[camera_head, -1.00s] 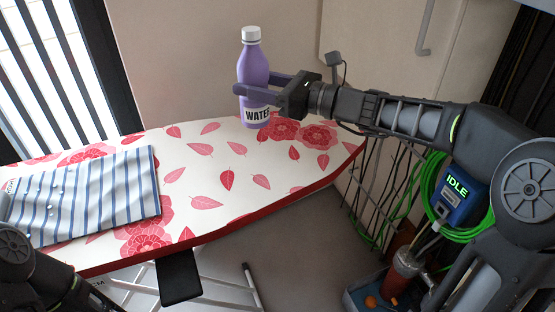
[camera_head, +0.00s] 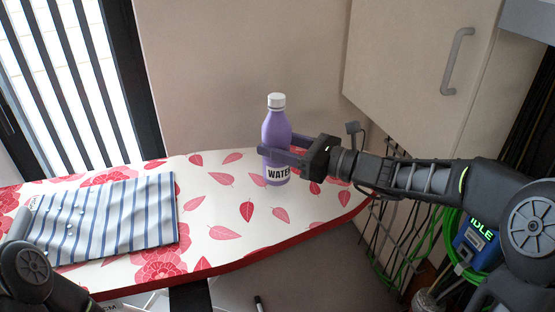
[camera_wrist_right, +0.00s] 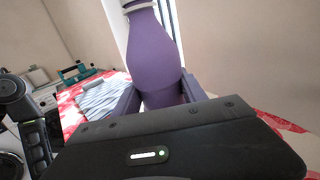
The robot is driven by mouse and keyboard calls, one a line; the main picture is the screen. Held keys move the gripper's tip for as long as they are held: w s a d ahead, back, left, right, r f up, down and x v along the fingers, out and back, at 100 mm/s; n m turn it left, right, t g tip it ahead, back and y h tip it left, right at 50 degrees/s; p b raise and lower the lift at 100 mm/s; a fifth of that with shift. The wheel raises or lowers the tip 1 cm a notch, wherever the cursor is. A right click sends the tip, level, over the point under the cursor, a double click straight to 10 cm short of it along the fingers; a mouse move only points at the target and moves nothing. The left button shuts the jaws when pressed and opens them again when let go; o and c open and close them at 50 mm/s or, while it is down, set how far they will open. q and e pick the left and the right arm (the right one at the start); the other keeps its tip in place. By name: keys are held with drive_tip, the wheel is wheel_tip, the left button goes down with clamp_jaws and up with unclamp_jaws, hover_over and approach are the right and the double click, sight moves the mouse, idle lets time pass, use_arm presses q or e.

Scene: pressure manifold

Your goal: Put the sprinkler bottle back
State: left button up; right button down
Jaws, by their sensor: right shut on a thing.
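The sprinkler bottle (camera_head: 275,131) is purple with a white cap and a "WATER" label. It is upright over the far right part of the ironing board (camera_head: 235,240). My right gripper (camera_head: 277,146) is shut around its body from the right, above the label. I cannot tell whether the bottle's base touches the board. In the right wrist view the bottle (camera_wrist_right: 153,50) stands between the two fingers, with its lower part hidden by the gripper body. Only a part of my left arm shows at the lower left; its gripper is not in view.
A striped blue and white cloth (camera_head: 110,220) with small droplets lies on the board's left half. A cabinet (camera_head: 410,70) with a metal handle stands at the back right. A green hose (camera_head: 450,240) and a blue "IDLE" box (camera_head: 477,245) are below my right arm.

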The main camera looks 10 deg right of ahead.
drive_tip(key=shift+r, duration=0.1)
drive_tip(key=shift+f, duration=1.85)
drive_tip(key=shift+f+b, duration=0.2)
drive_tip(key=shift+b, duration=0.15)
drive_tip(key=c, duration=0.6)
unclamp_jaws()
drive_tip(key=shift+c, duration=0.2)
drive_tip(key=shift+r, duration=0.25)
drive_tip(key=v, duration=1.2)
drive_tip(key=shift+f, duration=0.1)
